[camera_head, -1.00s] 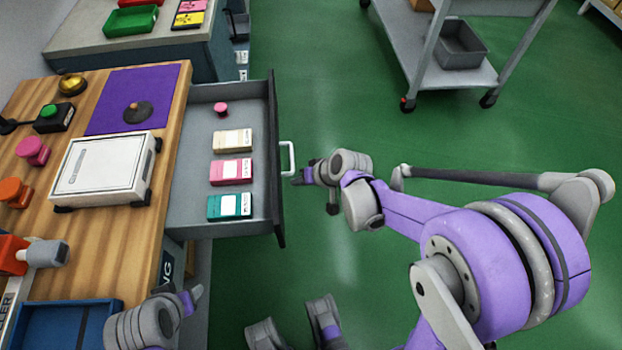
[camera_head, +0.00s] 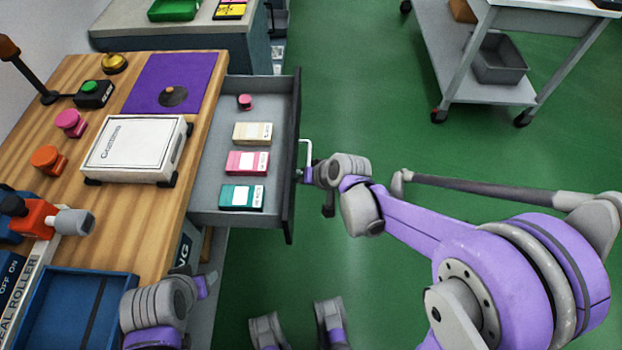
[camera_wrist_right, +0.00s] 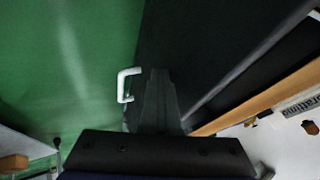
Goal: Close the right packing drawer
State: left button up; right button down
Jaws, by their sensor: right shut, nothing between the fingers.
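The right packing drawer (camera_head: 213,150) is a grey tray with a dark front panel, pulled out from the wooden bench. It holds a pink knob-like piece (camera_head: 245,102) and three small boxes, cream (camera_head: 253,132), pink (camera_head: 247,162) and teal (camera_head: 241,196). Its white handle (camera_head: 308,152) also shows in the right wrist view (camera_wrist_right: 124,84). My right gripper (camera_head: 302,175) is shut and empty, with its tip at the drawer's front panel beside the handle. Its fingers (camera_wrist_right: 158,95) show against the dark panel; contact is hard to tell. My left gripper (camera_head: 208,284) is low by the bench edge, its jaws unclear.
The bench (camera_head: 120,235) carries a white scale (camera_head: 130,150), a purple mat (camera_head: 150,85) and several knobs. A blue tray (camera_head: 55,315) is at its near end. A grey cart (camera_head: 455,75) stands at the far right. Green floor is clear beyond the drawer.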

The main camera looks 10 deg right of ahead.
jog(key=w+a, duration=0.2)
jog(key=a, duration=0.5)
jog(key=w+a, duration=0.2)
jog(key=a, duration=0.6)
jog(key=w+a, duration=0.2)
jog(key=a, duration=0.6)
jog(key=shift+w+a, duration=0.2)
jog(key=shift+w, duration=0.1)
jog(key=shift+w+a, duration=0.1)
jog(key=shift+a, duration=0.2)
pick_arm(q)
jog(key=shift+d, duration=0.1)
pick_arm(e)
jog(key=shift+r, duration=0.1)
